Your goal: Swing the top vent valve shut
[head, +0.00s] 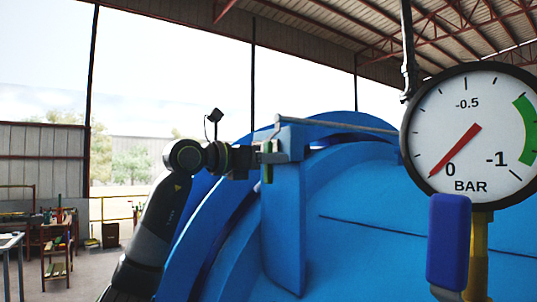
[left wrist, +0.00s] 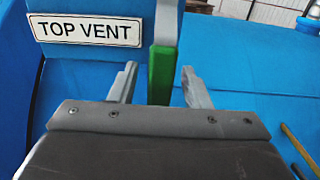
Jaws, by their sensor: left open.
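The top vent valve's handle, a narrow upright bar with a green grip (left wrist: 162,72), shows in the left wrist view beside a white TOP VENT label (left wrist: 86,29). My left gripper (left wrist: 160,68) is open, with one finger on each side of the green grip; contact cannot be told. In the head view my left gripper (head: 278,153) reaches in from the left at the top of a blue upright plate. A bit of the green grip (head: 267,162) shows there, mostly hidden by the gripper. My right gripper is not in view.
The big blue autoclave body (head: 360,205) fills the middle. A round pressure gauge (head: 472,130) stands at the right, its red needle near 0, with a blue-sleeved lever (head: 449,240) below it. Shelves (head: 58,240) stand far off at the left.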

